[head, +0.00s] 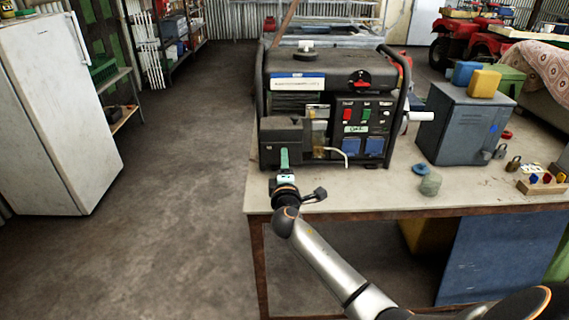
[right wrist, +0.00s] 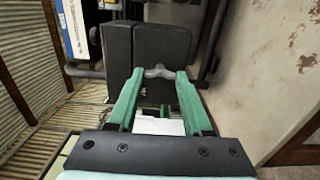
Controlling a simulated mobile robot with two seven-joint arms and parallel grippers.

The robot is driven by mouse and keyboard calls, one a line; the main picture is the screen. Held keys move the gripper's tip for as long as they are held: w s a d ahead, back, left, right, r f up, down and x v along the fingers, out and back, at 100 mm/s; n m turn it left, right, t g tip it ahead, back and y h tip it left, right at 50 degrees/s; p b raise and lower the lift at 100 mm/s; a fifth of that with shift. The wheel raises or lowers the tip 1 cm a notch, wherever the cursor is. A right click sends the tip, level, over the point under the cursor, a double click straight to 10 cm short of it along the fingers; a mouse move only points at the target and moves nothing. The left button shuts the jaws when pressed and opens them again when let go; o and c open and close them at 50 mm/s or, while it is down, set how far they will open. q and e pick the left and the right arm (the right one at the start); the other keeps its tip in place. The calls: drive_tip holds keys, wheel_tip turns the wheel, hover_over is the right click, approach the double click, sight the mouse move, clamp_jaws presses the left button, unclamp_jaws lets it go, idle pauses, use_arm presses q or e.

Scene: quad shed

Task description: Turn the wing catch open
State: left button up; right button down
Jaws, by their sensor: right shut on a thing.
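A black generator (head: 335,85) stands on the workbench, with a dark boxy cover (head: 270,134) at its lower left front. The cover fills the middle of the right wrist view (right wrist: 165,50). My right gripper (head: 284,157) reaches up to the cover in the head view. In the right wrist view its green fingers (right wrist: 158,76) are closed on the catch, one on each side. In the head view the gripper hides the catch. My left gripper is not in view.
The workbench (head: 390,192) also bears a grey metal cabinet (head: 463,125), a blue lid-like piece (head: 421,169), a padlock (head: 513,163) and a wooden block with coloured knobs (head: 541,185). A white fridge (head: 60,110) stands left. The floor between is clear.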

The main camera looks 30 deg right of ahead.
drive_tip(key=shift+c, duration=1.6)
unclamp_jaws()
drive_tip(key=v, duration=1.2)
drive_tip(key=shift+s, duration=0.3)
drive_tip(key=shift+a+f, duration=0.1)
drive_tip(key=s+a+f+m+g+y+p, duration=0.1)
drive_tip(key=s+a+f+y, duration=0.2)
drive_tip(key=f, duration=0.3)
drive_tip(key=s+a+f+m+g+y+p, duration=0.1)
drive_tip(key=s+a+f+g+y, duration=0.15)
drive_tip(key=f, duration=0.45)
drive_tip(key=s+a+f+m+g+y+p, duration=0.1)
drive_tip(key=s+a+f+m+y, duration=0.2)
drive_tip(key=s, duration=0.6)
drive_tip(key=s+a+f+m+g+y+p, duration=0.1)
drive_tip(key=s+a+f+m+y, duration=0.2)
drive_tip(key=s, duration=0.5)
drive_tip(key=a+f+m, duration=0.1)
drive_tip(key=a+f, duration=0.1)
drive_tip(key=a, duration=0.1)
drive_tip(key=shift+s+f+m+p, duration=0.3)
drive_tip(key=shift+s+f+m, duration=0.1)
